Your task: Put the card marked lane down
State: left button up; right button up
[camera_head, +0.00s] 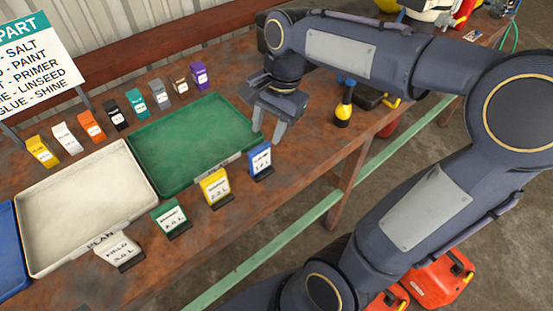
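Small coloured cards stand upright in dark holders on the rusty bench. In the near row are a white card reading FIELD (120,248), a green card (169,217), a yellow card (215,187) and a blue card (260,160). A far row runs from a yellow card (42,150) to a purple card (199,75). Their small words are too small to read, so I cannot tell which is marked lane. My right gripper (269,126) is open and empty, fingers down, above the green tray's right end, just behind the blue card. My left gripper is not in view.
An empty cream tray (80,205) labelled PLAN and an empty green tray (190,145) lie between the rows. A sign (38,60), cut off at left, lists words such as PAINT and LINSEED. A yellow-and-black tool (344,105) stands right of my gripper.

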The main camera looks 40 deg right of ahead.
jog(key=s+a+f+n+t, duration=0.2)
jog(key=s+n, duration=0.4)
jog(key=s+a+f+n+t+y, duration=0.1)
jog(key=s+a+f+n+t, duration=0.1)
jog(key=s+n, duration=0.4)
jog(key=shift+s+a+f+t+y, duration=0.25)
jog(key=shift+s+a+t+y, duration=0.05)
jog(key=shift+s+a, duration=0.25)
jog(key=shift+d, duration=0.1)
